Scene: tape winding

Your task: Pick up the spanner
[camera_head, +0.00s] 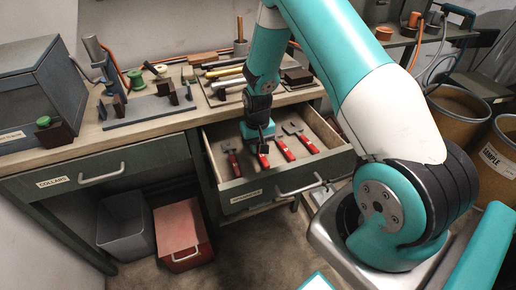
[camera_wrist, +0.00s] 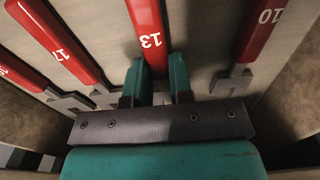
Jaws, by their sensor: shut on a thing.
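An open drawer (camera_head: 333,168) below the bench holds several spanners with red, numbered handles. My gripper (camera_head: 262,140) reaches down into it from above. The spanner marked 10 (camera_wrist: 263,30) lies on one side, the spanner marked 17 (camera_wrist: 62,45) on the other.
The bench above carries a grey fixture (camera_head: 147,108), a grey cabinet (camera_head: 40,98) and several rods and blocks. A grey bin (camera_head: 125,232) and a red box (camera_head: 182,235) stand under the bench. Barrels (camera_head: 455,125) stand at the right.

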